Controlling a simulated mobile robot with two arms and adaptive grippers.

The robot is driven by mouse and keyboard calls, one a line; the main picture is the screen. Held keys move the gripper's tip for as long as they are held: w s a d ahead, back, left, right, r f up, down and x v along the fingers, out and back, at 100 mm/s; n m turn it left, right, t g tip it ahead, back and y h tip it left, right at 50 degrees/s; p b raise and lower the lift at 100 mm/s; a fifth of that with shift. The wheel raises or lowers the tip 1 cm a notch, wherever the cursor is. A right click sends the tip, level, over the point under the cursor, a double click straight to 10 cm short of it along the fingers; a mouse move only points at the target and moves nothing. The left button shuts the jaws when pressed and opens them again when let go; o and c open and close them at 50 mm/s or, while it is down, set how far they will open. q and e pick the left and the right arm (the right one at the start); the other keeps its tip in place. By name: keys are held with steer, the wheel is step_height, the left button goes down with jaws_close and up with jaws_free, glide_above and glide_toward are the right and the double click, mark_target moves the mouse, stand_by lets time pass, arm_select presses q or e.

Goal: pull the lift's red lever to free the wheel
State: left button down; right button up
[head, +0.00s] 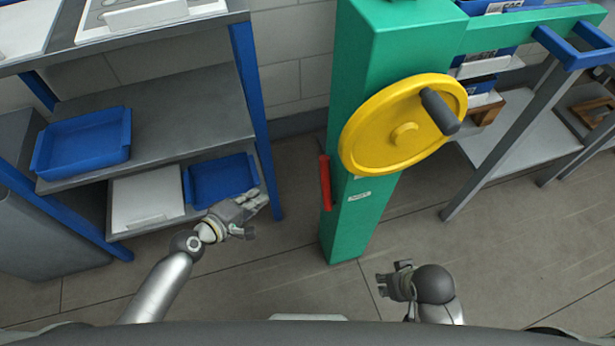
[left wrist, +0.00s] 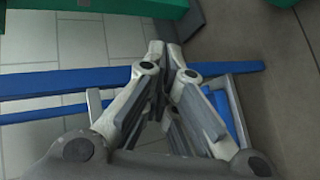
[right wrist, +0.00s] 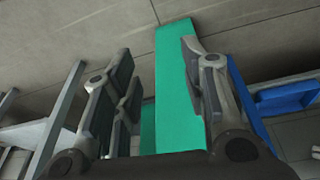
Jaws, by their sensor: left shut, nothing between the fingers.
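The lift is a green column (head: 385,45) in the middle of the head view. Its red lever (head: 325,183) is a short bar hanging roughly upright on the column's left side, below the wheel. The yellow wheel (head: 370,135) with a dark grip knob faces me on the column. My left gripper (head: 260,200) is left of the lever and apart from it, in front of the shelf; its fingers meet, empty, in the left wrist view (left wrist: 160,50). My right gripper (head: 382,282) is low, right of the column's foot. Its fingers stand apart and empty in the right wrist view (right wrist: 155,65).
A grey shelf with blue posts (head: 250,90) stands left, holding blue trays (head: 85,145) and a white box (head: 147,198). A grey-legged bench (head: 500,150) stands right of the column. Floor between shelf and column is clear.

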mark_target(326, 183)
arm_select(q)
steer(key=d+r+n+t+h+b, duration=0.1)
steer(key=d+r+h+b, duration=0.2)
steer(key=r, duration=0.6)
steer(key=shift+w+d+n+h, duration=0.3)
steer(key=shift+d+n+h, duration=0.1)
steer(key=shift+d, duration=0.6)
arm_select(e)
steer(key=v, duration=0.6)
steer(key=shift+r+t, duration=0.25)
steer(key=shift+t, duration=0.05)
arm_select(q)
steer(key=shift+w, duration=0.1)
arm_select(e)
steer(key=shift+d, duration=0.15)
arm_select(q)
steer(key=w+d+p, duration=0.1)
steer(key=w+d, duration=0.2)
steer(key=d, duration=0.5)
steer(key=shift+w+d+f, duration=0.15)
steer(key=shift+w+d, duration=0.1)
steer(key=shift+w, duration=0.1)
arm_select(e)
steer(key=x, duration=0.4)
steer(key=shift+f, duration=0.15)
steer(key=shift+s+f, duration=0.15)
